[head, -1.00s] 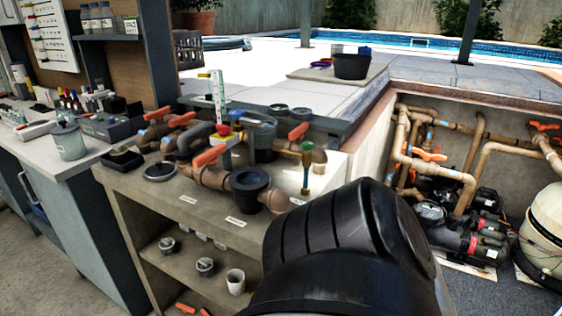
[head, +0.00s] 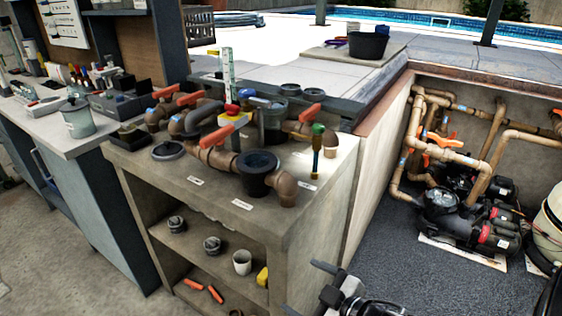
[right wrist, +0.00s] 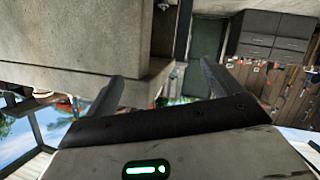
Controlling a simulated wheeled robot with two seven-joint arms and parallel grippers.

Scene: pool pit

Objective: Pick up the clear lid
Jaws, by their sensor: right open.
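A round lid (head: 168,151) with a dark rim and a greyish, see-through-looking middle lies flat on the bench top, left of the pipework; I take it to be the clear lid. My right gripper (head: 325,290) is at the bottom of the head view, low in front of the bench's right end, well apart from the lid. In the right wrist view its two fingers (right wrist: 160,88) are spread with nothing between them. The lid cannot be made out there. My left gripper is not in view.
The bench (head: 300,215) carries brown pipes with orange handles, an open black pot (head: 258,172) and a black tray (head: 129,135). Its lower shelf holds a white cup (head: 242,262) and small fittings. Pumps (head: 468,222) stand in the pit at right.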

